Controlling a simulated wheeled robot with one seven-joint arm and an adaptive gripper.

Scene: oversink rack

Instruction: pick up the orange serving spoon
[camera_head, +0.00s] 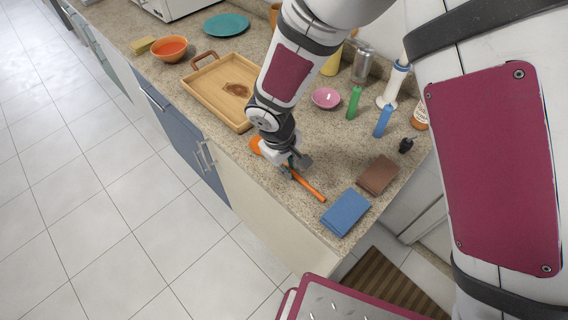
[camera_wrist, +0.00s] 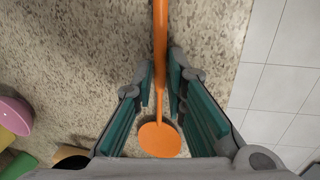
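The orange serving spoon (camera_head: 308,185) lies on the speckled countertop near its front edge. In the wrist view the spoon (camera_wrist: 160,40) runs from the top edge down between my fingers, with its round orange end (camera_wrist: 159,139) low in the picture. My gripper (camera_head: 287,168) is over the spoon in the head view and hides part of it. In the wrist view my gripper (camera_wrist: 160,85) is open, with one finger on each side of the spoon's shaft. A gap shows on both sides, wider on the left. I cannot tell the exact height above the counter.
A blue folded cloth (camera_head: 346,212) and a brown one (camera_head: 378,175) lie to the right. A wooden tray (camera_head: 193,96) is to the left. A pink bowl (camera_head: 326,97), green bottle (camera_head: 353,102) and blue bottle (camera_head: 383,121) stand behind. The counter's front edge (camera_head: 262,200) is close.

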